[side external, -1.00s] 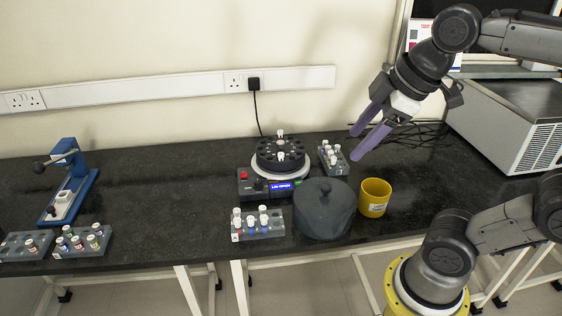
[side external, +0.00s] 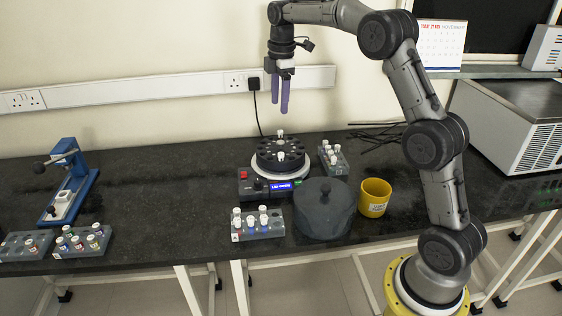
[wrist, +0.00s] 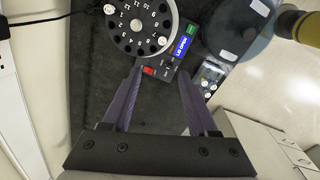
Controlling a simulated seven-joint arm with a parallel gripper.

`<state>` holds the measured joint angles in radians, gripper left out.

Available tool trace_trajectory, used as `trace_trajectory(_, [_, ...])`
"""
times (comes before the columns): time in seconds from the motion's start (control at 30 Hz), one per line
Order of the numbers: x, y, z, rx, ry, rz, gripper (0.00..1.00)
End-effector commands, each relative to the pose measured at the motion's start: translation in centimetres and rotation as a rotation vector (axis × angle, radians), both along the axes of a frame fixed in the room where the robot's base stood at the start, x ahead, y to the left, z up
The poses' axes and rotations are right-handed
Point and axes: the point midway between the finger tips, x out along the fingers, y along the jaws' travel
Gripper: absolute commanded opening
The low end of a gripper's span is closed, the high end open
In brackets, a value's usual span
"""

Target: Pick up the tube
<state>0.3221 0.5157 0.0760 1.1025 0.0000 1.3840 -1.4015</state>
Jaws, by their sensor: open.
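A black centrifuge rotor (side external: 262,160) sits uncovered on its base and holds two white-capped tubes, one at its back edge (side external: 281,132) and one at its front edge (side external: 281,155). In the wrist view the two tubes show opposite each other, at the rotor's left (wrist: 109,9) and lower right (wrist: 162,41). My gripper (side external: 280,108) hangs above the rotor, pointing down, with its purple fingers apart and nothing between them. The wrist view also shows the open fingers (wrist: 160,74), with the rotor beyond their tips. Which tube is meant cannot be told.
A dark round lid (side external: 322,212) lies in front of the centrifuge, beside a yellow cup (side external: 374,200). Racks of capped tubes stand in front (side external: 262,233), at right (side external: 341,170) and far left (side external: 83,250). A blue press (side external: 82,184) stands at left. The counter between is clear.

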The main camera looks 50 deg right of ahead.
Motion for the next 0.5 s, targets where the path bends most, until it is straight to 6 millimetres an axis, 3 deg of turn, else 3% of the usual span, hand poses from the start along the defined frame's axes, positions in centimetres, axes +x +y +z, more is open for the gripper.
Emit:
trace_trajectory(0.1, [0.0,-1.2,-2.8,0.017,0.048,-0.022,0.59])
trace_trajectory(0.27, [-0.2,-1.8,-4.5,0.023,0.064,-0.035,0.59])
trace_trajectory(0.5, [-0.2,-1.6,-8.9,0.023,0.065,-0.034,0.59])
